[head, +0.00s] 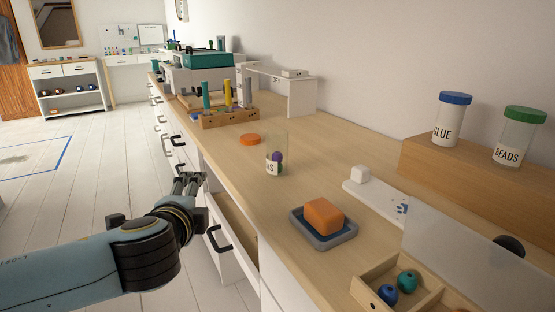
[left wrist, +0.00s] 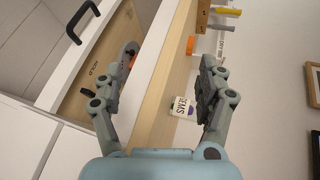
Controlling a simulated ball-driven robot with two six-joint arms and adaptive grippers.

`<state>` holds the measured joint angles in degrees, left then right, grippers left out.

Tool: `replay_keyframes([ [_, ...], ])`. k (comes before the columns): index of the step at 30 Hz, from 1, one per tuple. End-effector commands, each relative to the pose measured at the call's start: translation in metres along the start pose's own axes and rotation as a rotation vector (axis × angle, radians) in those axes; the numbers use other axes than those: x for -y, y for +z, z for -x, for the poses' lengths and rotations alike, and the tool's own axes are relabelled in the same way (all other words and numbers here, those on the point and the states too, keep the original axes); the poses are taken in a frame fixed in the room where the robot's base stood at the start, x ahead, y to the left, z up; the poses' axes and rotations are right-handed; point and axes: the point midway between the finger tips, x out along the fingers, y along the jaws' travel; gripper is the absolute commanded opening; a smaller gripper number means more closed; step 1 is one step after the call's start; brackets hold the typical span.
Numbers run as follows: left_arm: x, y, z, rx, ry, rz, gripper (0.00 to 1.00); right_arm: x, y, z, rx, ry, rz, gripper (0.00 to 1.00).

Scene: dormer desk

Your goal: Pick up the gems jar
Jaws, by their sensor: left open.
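The gems jar (head: 275,152) is a clear open-topped jar with a white label and a few purple and green balls inside. It stands upright on the wooden desk, near the front edge. An orange lid (head: 250,140) lies on the desk just behind it. In the left wrist view, the jar's label (left wrist: 183,107) shows between the fingers, closer to the right-hand one. My left gripper (head: 188,183) is open and empty, in front of the desk's edge and left of the jar, not touching it. It also shows in the left wrist view (left wrist: 168,66). My right gripper is out of view.
A drawer (head: 232,232) stands open below the desk edge. A wooden tool holder (head: 228,118) is behind the jar. An orange block lies on a grey tray (head: 324,241) nearer me. Glue (head: 452,118) and beads (head: 519,135) jars stand on a raised shelf at right.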

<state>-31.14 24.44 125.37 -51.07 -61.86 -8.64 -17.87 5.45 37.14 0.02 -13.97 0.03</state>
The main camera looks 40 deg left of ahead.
Motion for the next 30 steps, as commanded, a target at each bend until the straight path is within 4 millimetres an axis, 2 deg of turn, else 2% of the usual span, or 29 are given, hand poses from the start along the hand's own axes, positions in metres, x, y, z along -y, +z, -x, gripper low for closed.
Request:
replay_keyframes([
  [3, 0.047, -0.017, -0.023, -0.112, -0.293, -0.345, 0.74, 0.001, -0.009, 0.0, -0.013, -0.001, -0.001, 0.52],
  [6, 0.071, -0.046, -0.032, -0.224, -0.546, -0.718, 0.74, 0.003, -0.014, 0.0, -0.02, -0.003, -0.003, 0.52],
  [9, 0.071, -0.069, -0.036, -0.316, -0.732, -1.067, 0.74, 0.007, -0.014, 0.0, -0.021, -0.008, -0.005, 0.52],
  [13, 0.057, -0.083, -0.043, -0.386, -0.869, -1.386, 0.74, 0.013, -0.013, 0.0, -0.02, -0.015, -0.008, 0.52],
  [18, 0.049, -0.093, -0.053, -0.415, -0.93, -1.55, 0.74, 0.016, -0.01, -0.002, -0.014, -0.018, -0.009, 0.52],
  [24, 0.056, -0.118, -0.074, -0.415, -0.933, -1.556, 0.74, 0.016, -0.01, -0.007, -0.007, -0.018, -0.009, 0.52],
  [30, 0.063, -0.131, -0.083, -0.417, -0.931, -1.554, 0.74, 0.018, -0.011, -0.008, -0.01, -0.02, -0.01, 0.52],
])
